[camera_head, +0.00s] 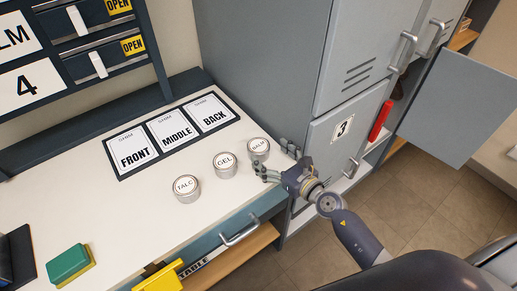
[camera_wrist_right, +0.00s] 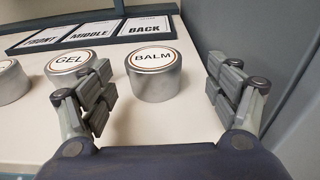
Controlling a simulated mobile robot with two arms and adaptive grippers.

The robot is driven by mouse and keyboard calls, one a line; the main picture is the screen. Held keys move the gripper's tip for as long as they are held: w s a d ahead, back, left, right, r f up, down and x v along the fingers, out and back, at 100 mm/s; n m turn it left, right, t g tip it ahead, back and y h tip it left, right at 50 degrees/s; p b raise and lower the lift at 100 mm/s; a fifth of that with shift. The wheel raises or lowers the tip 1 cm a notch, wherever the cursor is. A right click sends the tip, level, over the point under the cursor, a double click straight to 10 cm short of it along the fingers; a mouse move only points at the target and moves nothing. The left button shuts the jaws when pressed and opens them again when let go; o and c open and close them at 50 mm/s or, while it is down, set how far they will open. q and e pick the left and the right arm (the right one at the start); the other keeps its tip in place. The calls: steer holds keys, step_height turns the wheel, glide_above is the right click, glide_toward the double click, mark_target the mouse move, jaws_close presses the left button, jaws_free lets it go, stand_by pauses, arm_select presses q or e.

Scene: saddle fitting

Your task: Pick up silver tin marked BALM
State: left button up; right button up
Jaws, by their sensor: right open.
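The silver tin marked BALM (camera_head: 258,148) stands upright on the white counter, the furthest right of three tins. In the right wrist view the BALM tin (camera_wrist_right: 153,70) stands ahead of my right gripper, between the lines of its two fingers. My right gripper (camera_head: 274,160) is open and empty, right beside the BALM tin. Its spread fingers also show in the right wrist view (camera_wrist_right: 168,95), with the left finger overlapping the GEL tin (camera_wrist_right: 75,62). I cannot tell whether any finger touches a tin. My left gripper is out of view.
The GEL tin (camera_head: 225,165) and TALC tin (camera_head: 186,189) stand left of the BALM tin. Cards marked FRONT, MIDDLE and BACK (camera_head: 211,113) lie behind. A grey locker (camera_head: 345,130) rises close to the right. A green and yellow sponge (camera_head: 70,264) lies front left.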

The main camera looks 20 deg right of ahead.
mark_target(259, 147)
steer(key=x, duration=0.5)
steer(key=shift+w+a+f, duration=0.15)
steer(key=shift+a, duration=0.3)
steer(key=shift+c, duration=0.2)
steer(key=c, duration=1.2)
